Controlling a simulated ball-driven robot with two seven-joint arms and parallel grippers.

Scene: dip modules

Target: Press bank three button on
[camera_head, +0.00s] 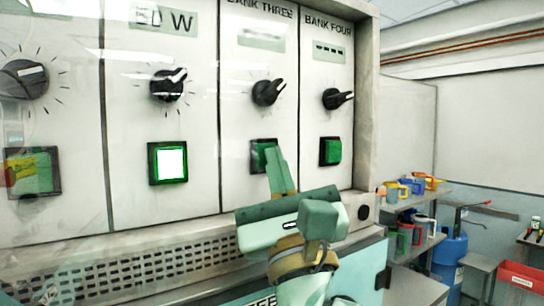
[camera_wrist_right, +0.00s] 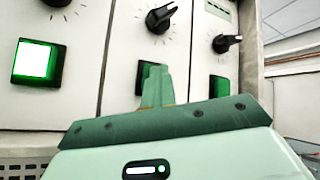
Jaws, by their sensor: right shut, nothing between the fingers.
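The bank three panel (camera_head: 258,110) has a black knob and a square green button below it. The bank three button (camera_head: 256,157) is dark green with a black frame and looks unlit. My right gripper (camera_head: 273,152) is shut and empty, its narrow green fingers pointing up at the button and covering its right part. In the right wrist view the shut fingers (camera_wrist_right: 158,70) also cover much of the button (camera_wrist_right: 142,76). I cannot tell whether the fingertips touch it. My left gripper is not in view.
The button to the left (camera_head: 168,163) glows bright white-green. The bank four button (camera_head: 331,152) to the right is green and unlit. A vented ledge (camera_head: 150,268) juts out below the panels. Shelves with colourful containers (camera_head: 412,187) stand to the right.

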